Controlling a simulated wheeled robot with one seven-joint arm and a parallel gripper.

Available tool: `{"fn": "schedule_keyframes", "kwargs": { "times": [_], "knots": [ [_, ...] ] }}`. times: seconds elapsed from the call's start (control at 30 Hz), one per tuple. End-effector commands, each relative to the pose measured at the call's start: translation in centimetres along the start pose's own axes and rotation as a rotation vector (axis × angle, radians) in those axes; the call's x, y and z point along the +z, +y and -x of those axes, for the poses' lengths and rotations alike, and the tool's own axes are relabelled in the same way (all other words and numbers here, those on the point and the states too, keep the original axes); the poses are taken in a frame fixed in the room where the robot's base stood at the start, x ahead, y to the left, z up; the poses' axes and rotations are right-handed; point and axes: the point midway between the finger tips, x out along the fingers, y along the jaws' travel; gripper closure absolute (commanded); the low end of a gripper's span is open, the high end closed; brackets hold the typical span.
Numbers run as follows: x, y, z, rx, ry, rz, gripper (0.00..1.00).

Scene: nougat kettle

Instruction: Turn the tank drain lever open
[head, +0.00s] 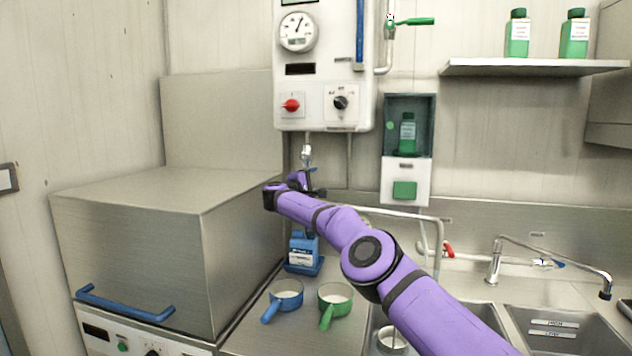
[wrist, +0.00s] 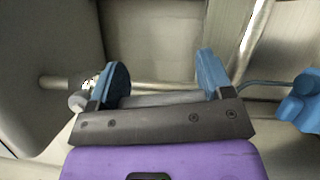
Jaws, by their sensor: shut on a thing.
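My gripper (head: 311,184) is below the white wall tank (head: 325,70), close under its metal outlet valve (head: 307,153). In the wrist view my gripper (wrist: 163,88) has two blue-padded fingers set apart, with a grey bar (wrist: 160,99) between them. This bar appears to be the drain lever, and the jaws are shut on it. Its ends are hidden by the fingers. In the head view my gripper covers most of the lever, so its angle is hard to tell.
A blue container (head: 303,252) stands below the gripper. A blue pan (head: 286,294) and a green pan (head: 335,297) are on the counter in front. A large steel box (head: 150,250) is at left. A bent pipe (head: 410,215) and a red-handled valve (head: 449,250) are right.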

Motion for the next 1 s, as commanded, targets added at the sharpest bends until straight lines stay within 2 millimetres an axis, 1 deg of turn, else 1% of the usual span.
{"fn": "schedule_keyframes", "kwargs": {
  "times": [0.03, 0.3, 0.7, 0.73, 0.77, 0.8, 0.83, 1.0],
  "knots": [
    [-0.11, -0.45, 0.01, -0.013, -0.002, -0.015, 0.69],
    [-0.21, -0.55, 0.05, -0.034, -0.003, -0.068, 0.69],
    [-0.22, -0.57, 0.04, -0.036, -0.002, -0.072, 0.69],
    [-0.22, -0.56, 0.04, -0.036, -0.002, -0.072, 0.24],
    [-0.23, -0.57, 0.04, -0.036, -0.002, -0.072, 0.17],
    [-0.23, -0.56, 0.04, -0.036, -0.002, -0.072, 0.08],
    [-0.23, -0.53, 0.04, -0.035, -0.002, -0.072, 0.01],
    [-0.2, -0.37, 0.05, -0.033, -0.001, -0.073, 0.01]
  ]
}}
